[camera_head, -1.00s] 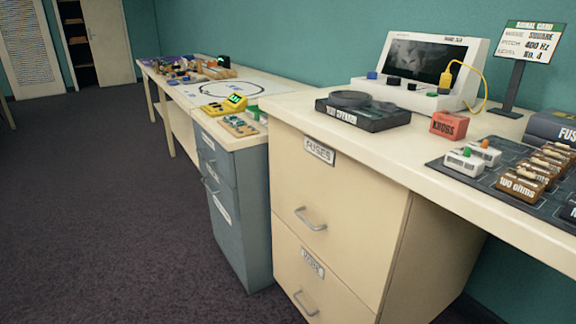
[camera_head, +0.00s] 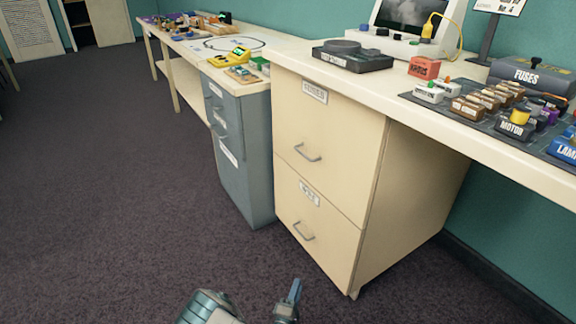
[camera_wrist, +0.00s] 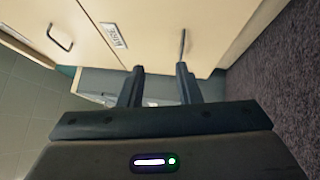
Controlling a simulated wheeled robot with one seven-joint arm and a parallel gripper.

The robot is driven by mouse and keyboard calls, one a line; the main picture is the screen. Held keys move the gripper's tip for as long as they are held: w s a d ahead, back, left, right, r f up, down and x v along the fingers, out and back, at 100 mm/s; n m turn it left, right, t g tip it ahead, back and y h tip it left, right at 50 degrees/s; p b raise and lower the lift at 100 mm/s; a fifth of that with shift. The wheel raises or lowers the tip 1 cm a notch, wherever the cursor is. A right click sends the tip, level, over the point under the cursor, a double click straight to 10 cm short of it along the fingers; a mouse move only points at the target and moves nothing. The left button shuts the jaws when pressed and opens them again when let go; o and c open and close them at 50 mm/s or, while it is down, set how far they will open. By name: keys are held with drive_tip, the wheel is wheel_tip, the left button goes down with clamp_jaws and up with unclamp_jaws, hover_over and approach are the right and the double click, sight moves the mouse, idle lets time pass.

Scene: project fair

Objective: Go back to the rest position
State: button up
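My gripper (camera_wrist: 160,75) shows in the wrist view with its two dark fingers apart and nothing between them. It faces the cream cabinet (camera_wrist: 75,20) with its drawer handles, and the cabinet looks tilted in that view. In the head view, part of my arm end (camera_head: 290,300) shows at the bottom edge, low over the carpet in front of the cream drawer cabinet (camera_head: 330,150). Both drawers of that cabinet look shut. The fingers cannot be made out clearly in the head view.
A grey drawer cabinet (camera_head: 243,155) stands left of the cream one. The worktop holds a dark tester (camera_head: 352,57), a red box (camera_head: 424,67), a FUSES box (camera_head: 530,75) and a dark board with several blocks. Open carpet (camera_head: 100,200) lies to the left.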

drive_tip(key=s+d+r+m+g+h+p, duration=0.2)
drive_tip(key=d+r+m+g+p, duration=0.3)
drive_tip(key=r, duration=0.8)
drive_tip(key=s+d+r+m+g+h+p, duration=0.3)
drive_tip(key=r+g+p, duration=0.35)
drive_tip(key=r, duration=0.75)
drive_tip(key=d+r+m+g+h+p, duration=0.2)
drive_tip(key=d+r+m+g+p, duration=0.35)
drive_tip(key=r, duration=0.75)
drive_tip(key=s+r+y+p, duration=0.4)
drive_tip(key=s+r+p, duration=0.1)
drive_tip(key=r, duration=0.7)
drive_tip(key=s+a+r+m+y+p, duration=0.1)
drive_tip(key=s+r+y+p, duration=0.4)
drive_tip(key=r, duration=0.8)
drive_tip(key=s+r+m+t+y+p, duration=0.1)
drive_tip(key=s+r+y+p, duration=0.3)
drive_tip(key=s+r+p, duration=0.3)
drive_tip(key=w+p+v, duration=0.1)
drive_tip(key=p+v, duration=0.1)
drive_tip(key=v, duration=0.3)
drive_tip(key=shift+w+r, duration=0.15)
drive_tip(key=shift+r, duration=0.3)
